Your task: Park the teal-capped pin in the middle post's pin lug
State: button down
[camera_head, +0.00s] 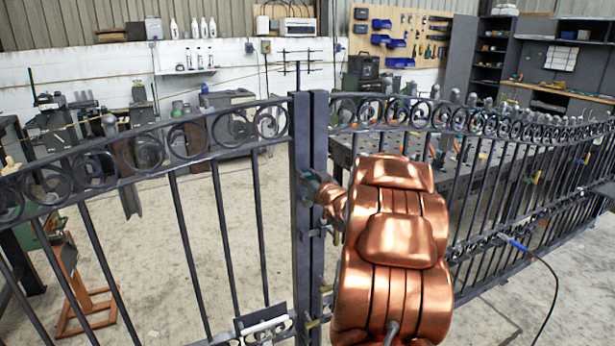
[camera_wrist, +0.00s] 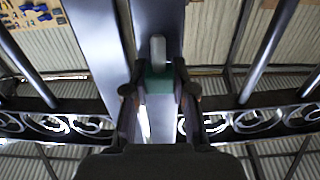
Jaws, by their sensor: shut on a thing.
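The middle post (camera_head: 297,130) is a dark steel upright where the two fence panels meet. My gripper (camera_head: 312,187), at the end of my copper-coloured arm, is at the post's upper part. In the wrist view my gripper (camera_wrist: 160,88) has its two fingers closed on the sides of the teal cap (camera_wrist: 158,84). A grey rounded pin end (camera_wrist: 158,48) shows beyond the cap, in front of the post face (camera_wrist: 172,18). The pin lug cannot be made out, and I cannot tell whether the pin touches it. My arm hides part of the right panel.
The left gate panel (camera_head: 215,200) has scroll rings and upright bars, with a white latch plate (camera_head: 265,328) low beside the post. The right panel (camera_head: 480,122) carries a blue-handled item (camera_head: 515,244) with a black cable. Workbenches stand behind. Floor beyond the left panel is mostly clear.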

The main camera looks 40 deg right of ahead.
aim_at(303, 186)
jog(key=shift+s+f+b, duration=0.1)
jog(key=shift+f+b, duration=1.35)
jog(key=shift+f, duration=1)
dwell(1.4)
jog(key=c, duration=0.9)
grip_release()
jog(key=shift+o, duration=0.2)
jog(key=v, duration=1.2)
jog(key=shift+a, duration=0.1)
